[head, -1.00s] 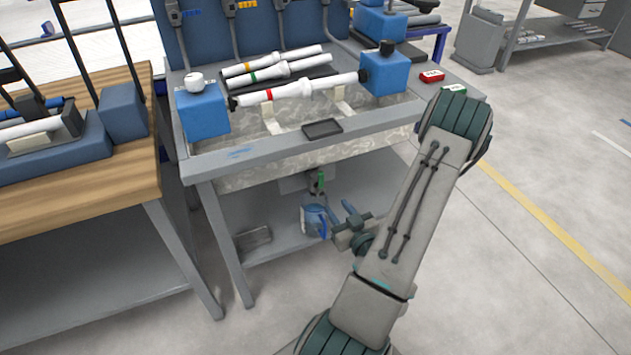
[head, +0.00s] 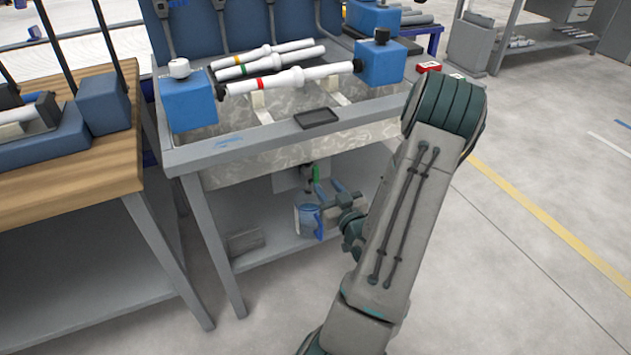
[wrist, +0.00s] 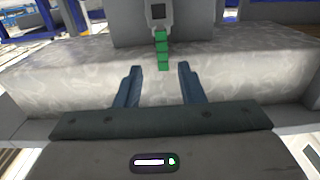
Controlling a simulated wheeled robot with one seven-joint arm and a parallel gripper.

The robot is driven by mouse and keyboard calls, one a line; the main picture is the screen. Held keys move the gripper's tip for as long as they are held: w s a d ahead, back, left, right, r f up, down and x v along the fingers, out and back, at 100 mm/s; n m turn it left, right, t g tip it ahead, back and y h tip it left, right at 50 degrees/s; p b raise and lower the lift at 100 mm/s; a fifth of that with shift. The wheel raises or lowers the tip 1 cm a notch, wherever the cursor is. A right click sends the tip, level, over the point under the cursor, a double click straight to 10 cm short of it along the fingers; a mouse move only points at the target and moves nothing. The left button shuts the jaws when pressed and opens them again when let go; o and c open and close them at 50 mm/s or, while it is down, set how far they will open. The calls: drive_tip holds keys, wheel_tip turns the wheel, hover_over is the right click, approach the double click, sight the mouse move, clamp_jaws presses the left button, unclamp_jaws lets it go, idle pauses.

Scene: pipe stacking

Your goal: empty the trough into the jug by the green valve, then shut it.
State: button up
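The trough (head: 228,173) is a grey marbled basin set in the bench, with liquid-like mottling on its walls. Under its front hangs the green valve (head: 317,174), whose green handle (wrist: 162,50) points down in the wrist view. The blue and white jug (head: 308,222) stands on the lower shelf below the valve; its contents cannot be made out. My gripper (head: 324,188) is open, its blue fingers spread. In the wrist view my gripper (wrist: 157,68) faces the handle, whose lower end shows between the fingertips. Nothing is held, and contact cannot be told.
White pipes (head: 290,78) with coloured bands lie over the trough between blue blocks (head: 189,105). A dark tray (head: 316,118) sits on the front rim. A wooden-topped bench (head: 70,150) stands left. Bench legs flank the shelf (head: 270,248); floor at right is clear.

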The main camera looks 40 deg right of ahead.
sight(317, 175)
drive_tip(key=b, duration=0.2)
drive_tip(key=shift+w+d+f+b, duration=0.1)
drive_tip(key=shift+w+f+b, duration=0.1)
drive_tip(key=shift+w+b, duration=0.15)
drive_tip(key=w+b, duration=0.1)
drive_tip(key=b, duration=0.3)
drive_tip(key=shift+b+x, duration=0.5)
drive_tip(key=shift+x, duration=2.2)
drive_tip(key=shift+r, duration=0.25)
clamp_jaws()
